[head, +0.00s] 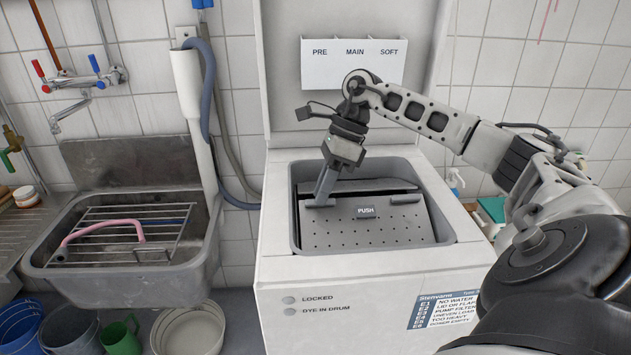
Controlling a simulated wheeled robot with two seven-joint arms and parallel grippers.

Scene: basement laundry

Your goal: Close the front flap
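The front flap (375,230) is a dark grey perforated panel marked PUSH, inside the top opening of the white washing machine (350,280). A darker strip (375,186) lies behind its rear edge. I cannot tell whether the flap is latched. My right gripper (322,196) points down at the rear left of the flap, its fingertip end at or just above the flap's rear left edge. Contact is unclear. Only one finger shows clearly, so its opening is hidden. My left gripper is not in view.
The machine's lid (345,110) stands raised behind the opening, with a white PRE, MAIN, SOFT tray (352,64). A metal sink (125,262) with a rack and pink hose stands to the left. Buckets and a basin (188,330) are on the floor.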

